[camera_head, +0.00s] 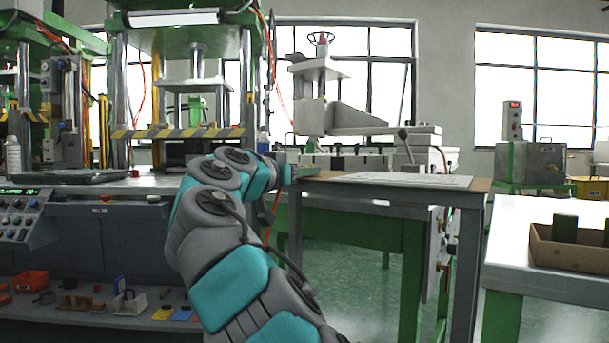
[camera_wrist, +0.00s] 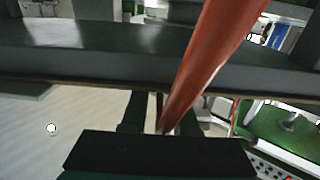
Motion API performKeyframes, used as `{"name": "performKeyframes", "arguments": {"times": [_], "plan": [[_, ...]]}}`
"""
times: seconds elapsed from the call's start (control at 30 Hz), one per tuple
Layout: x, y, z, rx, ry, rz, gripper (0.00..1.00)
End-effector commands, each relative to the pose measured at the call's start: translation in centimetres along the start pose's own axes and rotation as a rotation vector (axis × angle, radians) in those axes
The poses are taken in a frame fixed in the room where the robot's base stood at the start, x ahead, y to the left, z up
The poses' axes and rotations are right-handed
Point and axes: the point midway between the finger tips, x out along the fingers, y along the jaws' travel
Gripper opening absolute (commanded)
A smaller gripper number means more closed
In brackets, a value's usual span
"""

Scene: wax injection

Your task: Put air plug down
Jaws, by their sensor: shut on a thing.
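My gripper (camera_wrist: 161,112) shows in the wrist view, with its two dark fingers on either side of the lower end of an orange hose (camera_wrist: 208,52). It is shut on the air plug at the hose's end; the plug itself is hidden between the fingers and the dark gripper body. The hose runs up and to the right, close to the camera. In the head view my arm reaches toward the gap between the press bench and the middle table. An orange hose (camera_head: 273,216) hangs beside the arm's far end. My gripper cannot be made out clearly there.
A wooden-topped table (camera_head: 328,188) bearing a white sheet stands right of the arm. The grey press bench (camera_head: 110,189) is left. A white table (camera_head: 540,284) with a cardboard box (camera_head: 570,257) stands right. In the wrist view a dark bar (camera_wrist: 80,55) crosses behind the hose.

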Motion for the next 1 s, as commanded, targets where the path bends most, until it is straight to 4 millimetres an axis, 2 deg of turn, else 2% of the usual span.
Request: {"name": "performKeyframes", "arguments": {"times": [0.27, 0.3, 0.57, 0.9, 1.0], "plan": [[0.0, 0.0, 0.46, -0.001, 0.0, 0.0, 0.0], [0.0, 0.0, 0.47, -0.001, 0.0, 0.0, 0.29], [0.0, 0.0, 0.35, -0.001, 0.0, 0.0, 0.58], [0.0, 0.0, -0.2, -0.001, 0.0, 0.0, 0.58], [-0.93, -0.02, -0.07, -0.001, 0.002, 0.0, 0.58]]}}
